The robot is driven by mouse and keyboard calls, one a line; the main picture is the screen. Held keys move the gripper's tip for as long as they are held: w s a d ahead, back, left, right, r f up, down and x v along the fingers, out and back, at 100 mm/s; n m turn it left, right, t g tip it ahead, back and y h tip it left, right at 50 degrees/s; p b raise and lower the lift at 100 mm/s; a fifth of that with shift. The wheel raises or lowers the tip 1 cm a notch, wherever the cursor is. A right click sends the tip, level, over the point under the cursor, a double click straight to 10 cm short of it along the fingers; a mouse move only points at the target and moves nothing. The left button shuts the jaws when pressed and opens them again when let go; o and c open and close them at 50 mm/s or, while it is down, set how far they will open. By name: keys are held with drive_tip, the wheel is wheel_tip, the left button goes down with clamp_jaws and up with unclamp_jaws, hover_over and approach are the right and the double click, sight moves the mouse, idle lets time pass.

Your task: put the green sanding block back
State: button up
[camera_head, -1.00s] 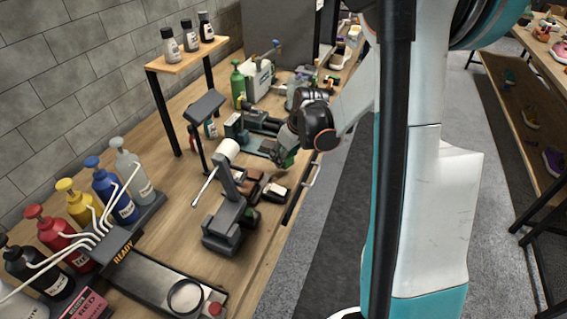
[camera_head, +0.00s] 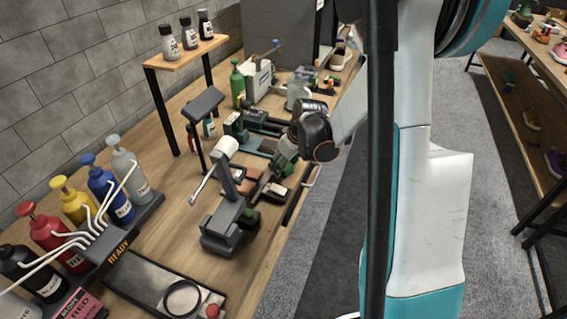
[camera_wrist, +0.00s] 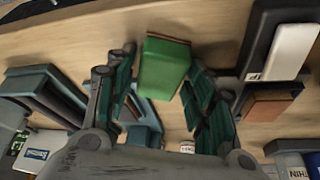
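The green sanding block (camera_wrist: 163,66) is between the two teal finger pads of my gripper (camera_wrist: 161,72) in the wrist view, and its green face is lined up with them. My gripper appears shut on the block near the fingertips. In the head view, my gripper (camera_head: 284,164) is low over the front edge of the workbench, beside the brown blocks, with a bit of green at its tip. The block's underside is hidden, so I cannot tell whether it touches the bench.
A black block with a white top (camera_wrist: 284,50) and a brown block (camera_wrist: 270,100) lie to the right in the wrist view. A grey clamp stand (camera_head: 228,225) stands nearby in the head view. Pump bottles (camera_head: 108,190) line the left. Bare wood (camera_wrist: 215,30) shows along the bench edge.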

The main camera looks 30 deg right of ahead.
idle(0.3)
drive_tip(key=shift+r+p, duration=0.55)
drive_tip(key=shift+r, duration=0.05)
drive_tip(key=p+v, duration=0.4)
drive_tip(key=v, duration=0.8)
drive_tip(key=shift+d, duration=0.1)
